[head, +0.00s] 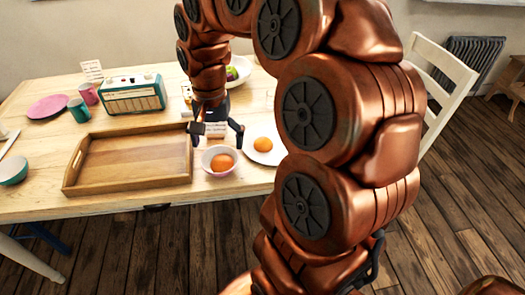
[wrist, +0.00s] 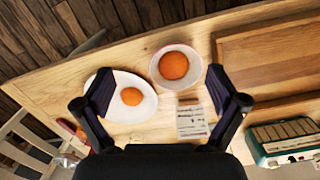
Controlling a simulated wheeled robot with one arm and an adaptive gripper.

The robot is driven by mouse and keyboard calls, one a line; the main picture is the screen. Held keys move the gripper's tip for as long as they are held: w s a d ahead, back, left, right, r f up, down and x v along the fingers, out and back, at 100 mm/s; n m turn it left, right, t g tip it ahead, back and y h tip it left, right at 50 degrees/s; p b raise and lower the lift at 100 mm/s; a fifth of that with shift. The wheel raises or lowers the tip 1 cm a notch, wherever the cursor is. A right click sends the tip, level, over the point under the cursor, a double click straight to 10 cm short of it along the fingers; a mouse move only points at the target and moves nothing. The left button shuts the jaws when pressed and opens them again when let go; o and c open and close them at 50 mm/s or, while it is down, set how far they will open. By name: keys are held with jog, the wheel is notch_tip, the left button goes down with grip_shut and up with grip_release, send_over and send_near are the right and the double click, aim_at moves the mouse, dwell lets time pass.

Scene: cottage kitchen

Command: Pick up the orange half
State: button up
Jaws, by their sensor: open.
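Two round orange fruits are in view. One orange (head: 222,162) sits in a small pale pink bowl (head: 209,172) and also shows in the wrist view (wrist: 173,65). The other, smaller orange piece (head: 263,144) lies on a white plate (head: 277,155) to the right of the bowl and also shows in the wrist view (wrist: 131,96). I cannot tell for sure which is the half. My gripper (head: 218,136) is open and empty, pointing down above the table just behind the bowl. In the wrist view both oranges lie between its spread fingers (wrist: 160,88).
A wooden tray (head: 131,183) stands left of the bowl. A small printed card (wrist: 192,121) lies near the bowl. A teal radio (head: 133,94), cups (head: 79,110) and a pink plate (head: 48,106) are farther back. A white chair (head: 439,70) stands at the right.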

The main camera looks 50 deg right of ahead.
jog(key=w+d+f+m+b, duration=0.2)
jog(key=d+m, duration=0.1)
jog(key=d, duration=0.2)
jog(key=w+d+f+m+b, duration=0.1)
jog(key=w+d+f+m, duration=0.2)
jog(key=d, duration=0.3)
jog(key=m+b, duration=0.2)
jog(key=m, duration=0.2)
send_over(262, 139)
jog(key=f, duration=0.3)
jog(key=shift+w+d+f, duration=0.1)
jog(key=shift+d+f, duration=0.1)
jog(key=shift+f, duration=0.2)
jog(key=shift+d+f, duration=0.1)
jog(key=shift+f, duration=0.2)
jog(key=shift+s+a+f+p, duration=0.1)
jog(key=shift+a+f+p, duration=0.1)
jog(key=shift+f, duration=1.55)
jog(key=shift+s+a+f+p, duration=0.1)
jog(key=shift+a+f+p, duration=0.05)
jog(key=shift+f, duration=1.55)
jog(key=c, duration=0.9)
